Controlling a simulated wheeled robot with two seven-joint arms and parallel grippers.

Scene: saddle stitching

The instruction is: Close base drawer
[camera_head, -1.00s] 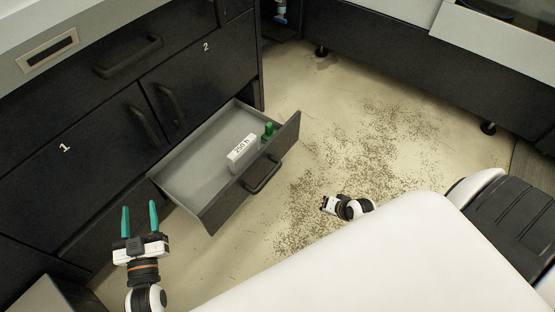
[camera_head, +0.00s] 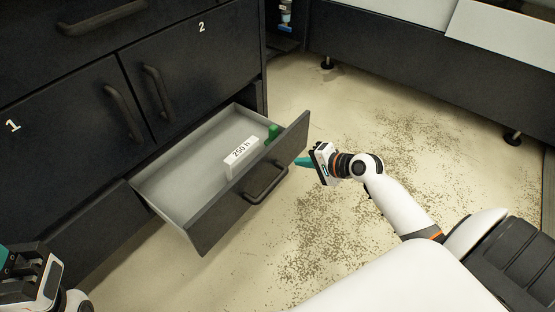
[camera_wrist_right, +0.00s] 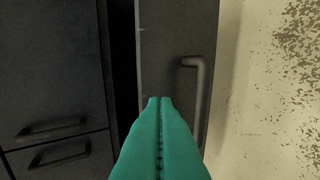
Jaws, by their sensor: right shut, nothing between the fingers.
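The base drawer (camera_head: 180,188) is pulled open from the bottom of the dark cabinet. Its dark front (camera_head: 232,208) carries a bar handle (camera_head: 266,184). A white box marked "250 h" (camera_head: 240,158) and a green item (camera_head: 274,132) lie inside. My right gripper (camera_head: 302,161) has teal fingers pointing left, close to the right end of the drawer front; in the right wrist view its fingers (camera_wrist_right: 160,135) are pressed together, with the drawer front (camera_wrist_right: 175,50) and handle (camera_wrist_right: 197,85) ahead. I cannot tell whether they touch it. My left gripper (camera_head: 8,262) is at the lower left, partly cut off.
Cabinet doors marked 1 (camera_head: 62,125) and 2 (camera_head: 190,75) are closed above the drawer. The speckled floor (camera_head: 330,230) right of the drawer is clear. A dark counter base (camera_head: 420,85) on feet stands at the back right.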

